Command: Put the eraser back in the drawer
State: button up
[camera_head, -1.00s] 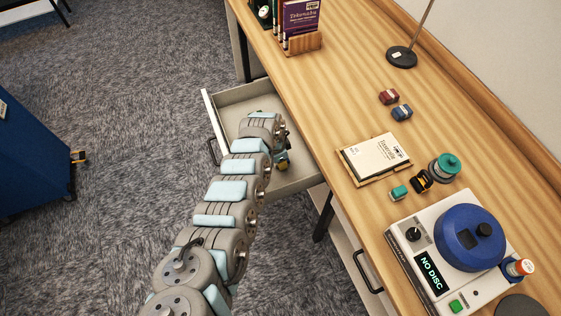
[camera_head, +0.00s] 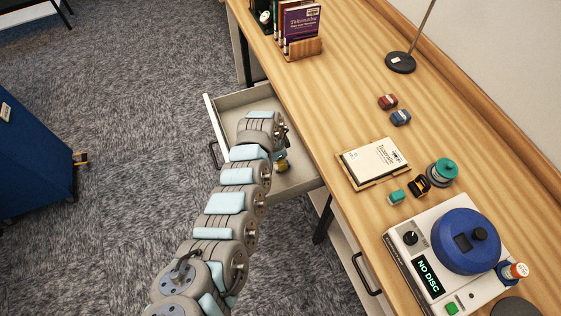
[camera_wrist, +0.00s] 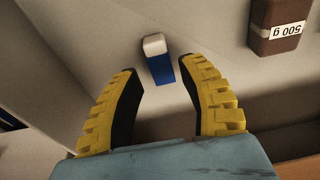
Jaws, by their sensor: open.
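The eraser (camera_wrist: 158,58), a blue block with a white end, lies on a pale floor in the wrist view. It is just beyond and between the fingertips of my gripper (camera_wrist: 165,75), which is open with nothing held. The pale walls there match the open drawer (camera_head: 247,97), which is pulled out from the desk in the head view. My arm reaches over the drawer and covers much of its inside, so the eraser is hidden there. Only a bit of yellow finger shows beside my arm in the head view.
A brown block marked 500 g (camera_wrist: 279,25) lies right of the eraser. On the desk are a red block (camera_head: 387,101), a blue block (camera_head: 400,118), a book on a tray (camera_head: 374,159), a teal block (camera_head: 397,196) and a blue-lidded machine (camera_head: 466,238). A shut drawer handle (camera_head: 367,274) juts out.

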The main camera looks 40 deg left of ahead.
aim_at(277, 167)
notch_tip(277, 167, up, 8)
jog(key=s+p, duration=0.1)
jog(key=shift+a, duration=0.25)
dwell(0.9)
